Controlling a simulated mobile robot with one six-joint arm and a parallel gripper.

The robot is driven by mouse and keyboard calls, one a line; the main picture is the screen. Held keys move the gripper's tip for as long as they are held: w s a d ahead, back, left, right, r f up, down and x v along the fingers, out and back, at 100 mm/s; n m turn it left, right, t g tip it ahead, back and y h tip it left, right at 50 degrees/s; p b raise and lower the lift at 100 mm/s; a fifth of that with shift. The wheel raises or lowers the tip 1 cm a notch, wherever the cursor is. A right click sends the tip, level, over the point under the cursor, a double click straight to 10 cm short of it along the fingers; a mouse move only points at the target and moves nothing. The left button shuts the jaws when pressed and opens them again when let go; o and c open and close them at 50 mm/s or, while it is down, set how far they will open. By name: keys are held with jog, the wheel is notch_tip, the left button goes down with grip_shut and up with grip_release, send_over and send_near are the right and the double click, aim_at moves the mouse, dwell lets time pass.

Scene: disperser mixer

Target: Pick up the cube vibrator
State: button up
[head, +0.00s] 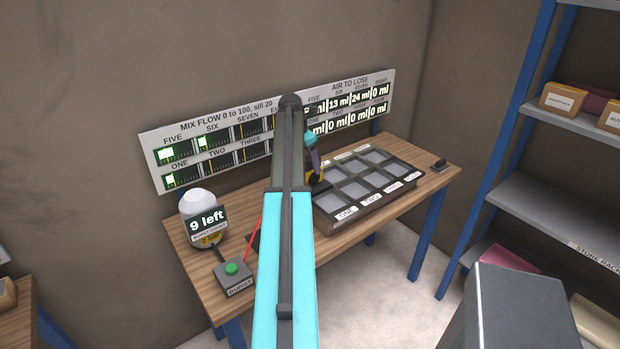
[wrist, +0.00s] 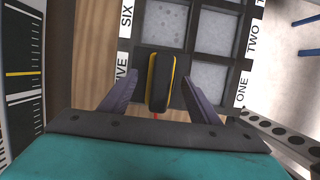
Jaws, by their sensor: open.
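The cube vibrator (wrist: 160,82), a black block with yellow edges, is in the middle of the wrist view. Its far end overlaps the dark frame of the eight-cell mould tray (wrist: 192,73) in that view. My gripper (wrist: 160,76) is open, with one purple finger on each side of the vibrator and a visible gap at both sides. I cannot tell how far the vibrator is below the fingertips. In the head view, my gripper (head: 314,160) is over the tray's left end, and a bit of the yellow and black vibrator (head: 313,181) shows by it; my arm hides the rest.
A gauge panel (head: 160,143) stands behind. Storage shelves (head: 560,215) are on the right.

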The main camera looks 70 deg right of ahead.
jog(key=shift+p+x, duration=1.1)
jog(key=shift+x, duration=1.2)
jog(key=shift+d, duration=0.1)
jog(key=shift+r, duration=0.15)
grip_shut()
